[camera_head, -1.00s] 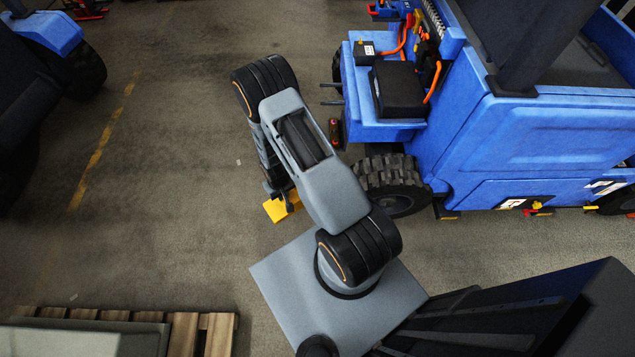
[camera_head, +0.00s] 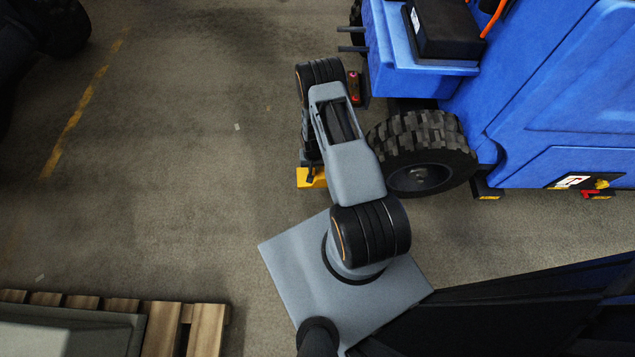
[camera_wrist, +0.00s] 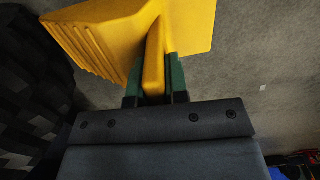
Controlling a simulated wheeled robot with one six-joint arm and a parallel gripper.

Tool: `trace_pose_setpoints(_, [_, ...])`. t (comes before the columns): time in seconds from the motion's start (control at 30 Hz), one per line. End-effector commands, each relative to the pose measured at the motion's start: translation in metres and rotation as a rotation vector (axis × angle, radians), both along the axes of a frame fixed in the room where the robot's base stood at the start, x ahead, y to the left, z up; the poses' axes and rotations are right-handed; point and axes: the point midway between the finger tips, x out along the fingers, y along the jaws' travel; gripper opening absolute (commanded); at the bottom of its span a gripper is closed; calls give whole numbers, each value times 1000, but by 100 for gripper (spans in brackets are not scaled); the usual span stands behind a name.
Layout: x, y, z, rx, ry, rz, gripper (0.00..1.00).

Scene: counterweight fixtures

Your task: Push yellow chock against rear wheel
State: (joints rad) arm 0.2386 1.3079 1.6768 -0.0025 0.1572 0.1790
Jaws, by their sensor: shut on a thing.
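The yellow chock (camera_head: 310,179) is on the floor, to the left of the blue vehicle's rear wheel (camera_head: 424,152) in the head view, mostly hidden under my arm. In the wrist view the chock (camera_wrist: 190,28) fills the top, with its ridged face toward the dark tyre (camera_wrist: 34,85) at left. My gripper (camera_wrist: 156,80) has its green fingers shut on the chock's upright yellow rib. In the head view the fingers are hidden by the arm. Whether the chock touches the tyre cannot be told, as my arm covers that space.
The blue vehicle (camera_head: 560,80) stands at right, with two dark prongs (camera_head: 352,38) sticking out to the left. A wooden pallet (camera_head: 160,328) lies at lower left. Another dark wheel (camera_head: 62,25) is at top left. Floor left of the chock is clear.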

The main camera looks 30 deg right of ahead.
Motion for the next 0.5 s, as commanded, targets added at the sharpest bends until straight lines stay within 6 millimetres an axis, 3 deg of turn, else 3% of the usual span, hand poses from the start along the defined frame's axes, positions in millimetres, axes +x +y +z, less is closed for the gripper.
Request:
trace_pose_setpoints(0.03, [1,-5,-29,0,-1,-19,0])
trace_pose_setpoints(0.2, [3,-15,-64,0,0,-64,0])
trace_pose_setpoints(0.5, [4,-23,-86,0,-1,-99,0])
